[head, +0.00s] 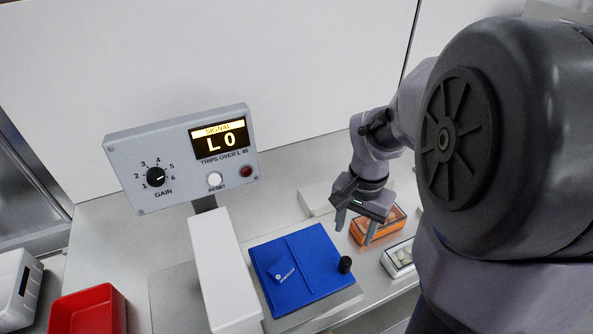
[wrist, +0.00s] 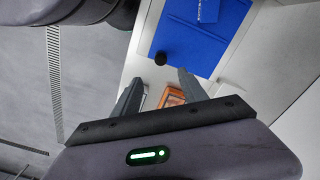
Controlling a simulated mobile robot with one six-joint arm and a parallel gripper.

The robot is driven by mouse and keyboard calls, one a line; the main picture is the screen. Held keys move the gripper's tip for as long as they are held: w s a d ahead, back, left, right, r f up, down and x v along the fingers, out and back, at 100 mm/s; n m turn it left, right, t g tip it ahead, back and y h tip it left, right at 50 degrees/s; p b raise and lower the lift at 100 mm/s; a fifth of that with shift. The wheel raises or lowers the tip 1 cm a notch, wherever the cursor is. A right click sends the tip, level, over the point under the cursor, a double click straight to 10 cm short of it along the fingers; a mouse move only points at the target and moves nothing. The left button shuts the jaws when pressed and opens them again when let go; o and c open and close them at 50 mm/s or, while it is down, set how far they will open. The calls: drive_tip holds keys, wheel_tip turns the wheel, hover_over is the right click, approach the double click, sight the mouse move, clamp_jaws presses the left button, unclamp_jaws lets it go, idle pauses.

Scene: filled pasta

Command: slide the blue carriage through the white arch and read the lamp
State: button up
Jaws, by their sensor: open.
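The blue carriage (head: 318,250) is a flat blue plate to the right of the white arch (head: 222,265). A small labelled blue piece (head: 279,270) lies on it near the arch. A black knob (head: 345,265) stands at the carriage's right edge; it also shows in the wrist view (wrist: 160,58). The grey signal box (head: 180,160) behind the arch reads "SIGNAL L 0" and "TRIPS OVER L 45". Its small lamp (head: 246,171) is dark red and looks unlit. My gripper (head: 355,231) is open and empty, above and apart from the knob.
An orange container (head: 362,234) and a white container (head: 391,264) with contents stand right of the carriage. A red tray (head: 70,318) and a white bin (head: 12,305) are at the lower left. The box has a gain dial (head: 157,177) and a reset button (head: 214,179).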

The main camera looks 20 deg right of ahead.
sight(346, 260)
wheel_tip(346, 260, down, 16)
drive_tip(key=b, duration=0.5)
drive_tip(key=shift+r+b, duration=0.2)
drive_tip(key=shift+b, duration=0.15)
clamp_jaws()
idle(0.6)
